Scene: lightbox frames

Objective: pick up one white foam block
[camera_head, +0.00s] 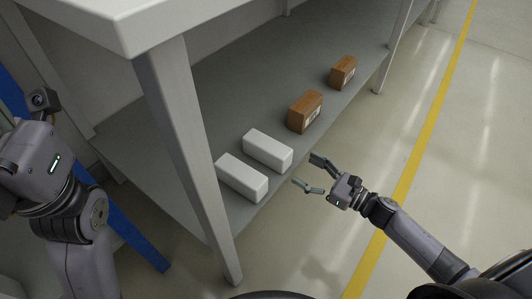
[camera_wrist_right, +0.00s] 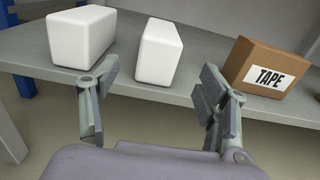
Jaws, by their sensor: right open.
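Two white foam blocks lie side by side on the grey lower shelf. The nearer white foam block (camera_head: 242,177) is by the table leg, and the other white foam block (camera_head: 268,150) is just behind it. In the right wrist view they are the left block (camera_wrist_right: 81,37) and the middle block (camera_wrist_right: 159,51). My right gripper (camera_head: 308,174) is open and empty, just off the shelf's front edge, apart from both blocks. In the wrist view its fingers (camera_wrist_right: 155,100) spread below the middle block. My left arm shows at the left, but its gripper fingers are not visible.
Two brown boxes, a nearer one (camera_head: 305,111) and a farther one (camera_head: 343,72), stand farther along the shelf (camera_head: 215,95). The nearer is labelled TAPE in the wrist view (camera_wrist_right: 265,68). A table leg (camera_head: 190,150) and the tabletop (camera_head: 130,22) bound the shelf. Floor at right is clear.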

